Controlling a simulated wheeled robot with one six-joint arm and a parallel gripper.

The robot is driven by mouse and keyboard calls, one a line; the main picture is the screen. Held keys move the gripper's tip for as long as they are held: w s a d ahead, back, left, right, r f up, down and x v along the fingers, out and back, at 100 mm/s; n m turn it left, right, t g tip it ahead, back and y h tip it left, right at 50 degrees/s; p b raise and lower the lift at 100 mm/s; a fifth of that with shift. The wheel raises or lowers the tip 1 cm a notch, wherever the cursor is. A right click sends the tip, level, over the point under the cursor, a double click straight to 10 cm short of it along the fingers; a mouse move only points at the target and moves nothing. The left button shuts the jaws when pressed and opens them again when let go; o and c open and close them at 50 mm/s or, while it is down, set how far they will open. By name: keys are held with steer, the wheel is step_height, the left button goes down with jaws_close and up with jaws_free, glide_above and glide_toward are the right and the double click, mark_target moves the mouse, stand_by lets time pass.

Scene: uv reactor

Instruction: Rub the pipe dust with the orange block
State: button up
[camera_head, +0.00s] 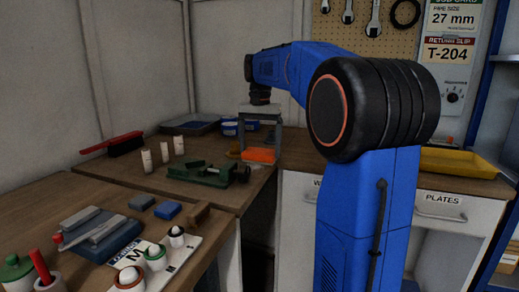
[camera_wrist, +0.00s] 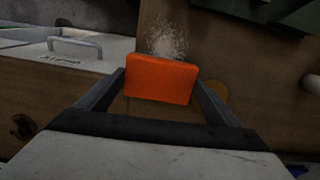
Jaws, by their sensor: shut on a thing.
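My gripper (camera_wrist: 160,84) is shut on the orange block (camera_wrist: 161,79), with one finger at each end of it. In the head view the orange block (camera_head: 258,155) shows low under my gripper (camera_head: 260,148), near the bench's front edge. A pale speckled dust patch (camera_wrist: 167,40) lies on the brown wooden bench just beyond the block's far edge in the wrist view. A smaller dark patch (camera_wrist: 22,126) lies on the wood at the left. I cannot tell whether the block touches the bench.
A green vise (camera_head: 205,172) stands left of the block. White cylinders (camera_head: 163,152), a red brush (camera_head: 118,143) and a blue-grey tray (camera_head: 188,124) are farther left and back. A yellow tray (camera_head: 458,162) lies on the right. A drawer handle (camera_wrist: 75,47) shows below the bench edge.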

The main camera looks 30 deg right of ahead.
steer(key=shift+r, duration=2.8)
step_height(320, 180, up, 3)
steer(key=shift+s, duration=0.1)
steer(key=shift+f, duration=0.2)
steer(key=shift+a+f, duration=0.15)
steer(key=shift+f, duration=3.1)
steer(key=shift+f, duration=1)
steer(key=shift+s+a, duration=0.1)
